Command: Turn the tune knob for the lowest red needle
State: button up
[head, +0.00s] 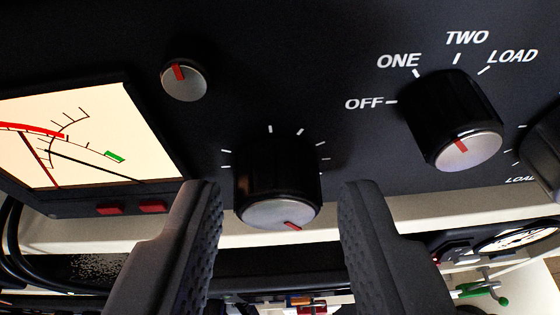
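A black knob with a silver face and a red pointer mark (278,180) is in the middle of the head view, with white tick marks around it. Its red mark points to the lower right. No label for it is readable, so I cannot tell if it is the tune knob. My gripper (278,212) is open, one finger on each side of this knob, with visible gaps. A lit meter (75,140) at the left has a red needle (40,160) and a black needle, both slanting down to the right. The meter's left part is cut off.
A larger knob (455,120) marked OFF, ONE, TWO and LOAD is at the right. A small silver knob (184,80) is at the upper left. Another black knob (545,150) is cut off at the right edge. Black cables (25,255) hang at the lower left.

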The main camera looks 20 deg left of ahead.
jog(key=shift+w+a+f, duration=0.1)
jog(key=shift+w+f, duration=0.15)
jog(key=shift+w, duration=0.1)
jog(key=c, duration=0.7)
jog(key=shift+f+m+g+y+b, duration=0.1)
jog(key=shift+m+g+y+b, duration=0.2)
jog(key=shift+m+y+b, duration=0.7)
jog(key=shift+d+m+b, duration=0.25)
jog(key=shift+m+b, duration=0.05)
jog(key=shift+m, duration=0.5)
jog(key=o, duration=0.7)
jog(key=shift+d, duration=0.1)
